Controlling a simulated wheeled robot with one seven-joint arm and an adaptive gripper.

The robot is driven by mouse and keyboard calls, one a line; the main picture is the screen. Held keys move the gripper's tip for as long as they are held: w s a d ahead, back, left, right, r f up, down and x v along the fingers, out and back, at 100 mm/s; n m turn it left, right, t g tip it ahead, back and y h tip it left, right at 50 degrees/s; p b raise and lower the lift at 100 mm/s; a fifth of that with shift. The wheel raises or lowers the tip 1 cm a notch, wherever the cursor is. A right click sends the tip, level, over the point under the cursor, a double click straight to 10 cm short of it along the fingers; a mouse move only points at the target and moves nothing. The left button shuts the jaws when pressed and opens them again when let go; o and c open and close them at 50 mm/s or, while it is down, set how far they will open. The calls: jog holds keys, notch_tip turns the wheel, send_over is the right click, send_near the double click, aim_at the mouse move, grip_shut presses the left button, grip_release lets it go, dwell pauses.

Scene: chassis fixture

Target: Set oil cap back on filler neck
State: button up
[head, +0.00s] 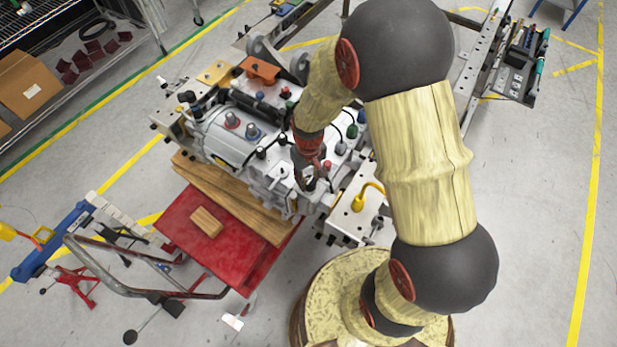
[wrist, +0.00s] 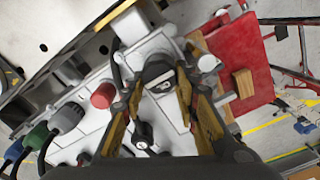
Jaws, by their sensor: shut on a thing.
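My gripper (wrist: 160,86) points down at the grey engine block (wrist: 82,92), its two dark and tan fingers closed around a small dark piece with a pale patch (wrist: 157,72), which I take for the oil cap. In the head view my gripper (head: 307,172) is over the near right part of the engine (head: 225,135). The piece in it is mostly hidden there by the fingers and arm. I cannot make out the filler neck for certain, nor whether the cap touches the engine.
Close around the gripper are a red cap (wrist: 103,95), blue and green plugs with black cables (wrist: 66,116), and a black knob (wrist: 143,133). A yellow hook-like fitting (head: 360,200) stands to the right. A red cart (head: 190,215) with wooden blocks is in front.

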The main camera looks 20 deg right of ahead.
jog(key=shift+f, duration=0.35)
jog(key=o, duration=1)
jog(key=shift+o, duration=0.2)
jog(key=shift+r+p, duration=2.1)
jog(key=shift+r, duration=0.95)
jog(key=shift+s, duration=0.1)
